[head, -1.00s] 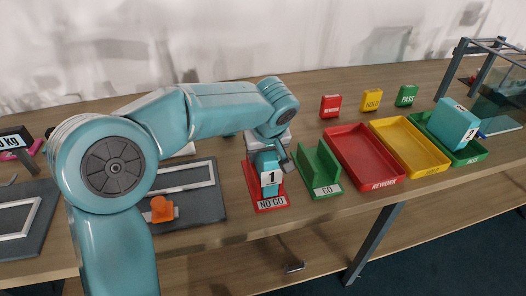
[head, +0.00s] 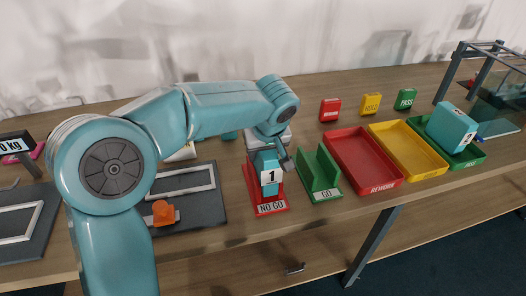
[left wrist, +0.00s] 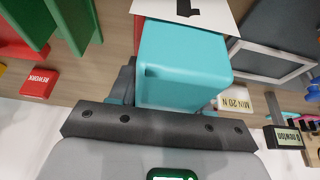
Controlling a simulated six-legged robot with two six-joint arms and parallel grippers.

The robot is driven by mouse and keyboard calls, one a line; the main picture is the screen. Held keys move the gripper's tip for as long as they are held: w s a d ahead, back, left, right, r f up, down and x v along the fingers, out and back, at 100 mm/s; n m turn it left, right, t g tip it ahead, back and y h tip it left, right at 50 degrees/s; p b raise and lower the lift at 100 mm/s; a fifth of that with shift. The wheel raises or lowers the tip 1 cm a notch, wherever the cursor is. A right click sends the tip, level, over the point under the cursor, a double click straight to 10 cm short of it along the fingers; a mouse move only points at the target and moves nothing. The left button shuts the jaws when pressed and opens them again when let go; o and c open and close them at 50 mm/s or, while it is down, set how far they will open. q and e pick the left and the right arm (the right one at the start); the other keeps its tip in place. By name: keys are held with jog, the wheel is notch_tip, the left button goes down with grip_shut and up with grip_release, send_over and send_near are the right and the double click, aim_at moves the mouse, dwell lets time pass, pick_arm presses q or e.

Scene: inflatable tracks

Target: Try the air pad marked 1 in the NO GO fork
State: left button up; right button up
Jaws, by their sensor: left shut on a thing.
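The teal air pad marked 1 (head: 270,178) is upright at the red NO GO fork (head: 272,207), above its label; the arm hides part of the fork. My left gripper (head: 268,150) is shut on the pad from above. In the left wrist view the pad (left wrist: 183,62) fills the middle, in front of the gripper (left wrist: 160,110). How deep the pad sits between the fork's walls cannot be told. The green GO fork (head: 325,195) stands just to the right and is empty. My right gripper is not in view.
Red REWORK (head: 394,186), yellow HOLD (head: 443,170) and green PASS (head: 479,157) trays lie to the right; another teal pad (head: 452,127) is in the PASS tray. A dark plate with an orange clamp (head: 162,213) lies left. The table's front edge is close.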

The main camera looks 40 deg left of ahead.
pick_arm(q)
jog(key=shift+r+p, duration=2.75)
jog(key=shift+r, duration=1.25)
